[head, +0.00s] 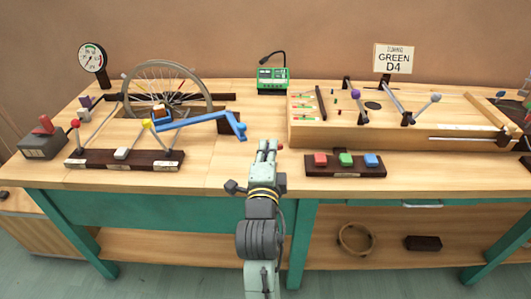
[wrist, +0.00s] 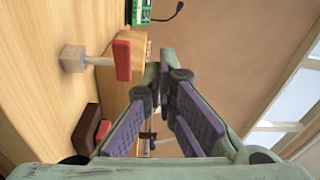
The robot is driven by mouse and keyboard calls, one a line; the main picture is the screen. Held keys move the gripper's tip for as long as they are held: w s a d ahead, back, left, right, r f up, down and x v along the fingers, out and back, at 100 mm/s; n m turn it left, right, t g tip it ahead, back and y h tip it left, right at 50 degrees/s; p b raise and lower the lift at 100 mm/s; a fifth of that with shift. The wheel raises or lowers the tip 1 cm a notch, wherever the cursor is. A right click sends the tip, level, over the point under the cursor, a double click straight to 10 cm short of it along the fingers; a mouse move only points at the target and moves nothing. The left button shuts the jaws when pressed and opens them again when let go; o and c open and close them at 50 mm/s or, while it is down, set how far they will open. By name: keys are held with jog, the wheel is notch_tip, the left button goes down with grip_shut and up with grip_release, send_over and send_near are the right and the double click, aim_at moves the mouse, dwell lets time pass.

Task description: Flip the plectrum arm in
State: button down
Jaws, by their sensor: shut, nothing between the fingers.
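The plectrum arm appears to be the blue bar (head: 200,121) in the head view. It runs from the lower rim of the spoked wheel (head: 165,85) to a bent blue end on the right. An orange-brown block (head: 158,111) sits by its left end. My gripper (head: 268,147) is shut and empty, over the front of the bench, right of the blue end and apart from it in the picture. In the wrist view its fingers (wrist: 166,75) come together at the tips. I cannot make out the blue bar in the wrist view.
A dark board with levers (head: 125,160) lies in front of the wheel. Right of my gripper is a block with red, green and blue buttons (head: 345,171), behind it a large wooden box (head: 400,145). A green device (head: 272,80) stands at the back. Bare bench lies between.

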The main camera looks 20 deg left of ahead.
jog(key=shift+w+a+f+b, duration=0.1)
jog(key=shift+w+f+b, duration=0.1)
jog(key=shift+w+b, duration=0.35)
jog(key=r+p+x, duration=0.1)
jog(key=p+x, duration=0.3)
jog(key=x, duration=0.3)
jog(key=shift+s+a+f, duration=0.2)
jog(key=shift+s+a, duration=0.1)
jog(key=shift+a, duration=0.3)
jog(key=shift+s+a+f, duration=0.2)
jog(key=shift+s+a, duration=0.15)
jog(key=shift+a, duration=0.25)
jog(key=shift+s+a+f, duration=0.2)
jog(key=shift+s+a, duration=0.1)
jog(key=shift+a, duration=0.25)
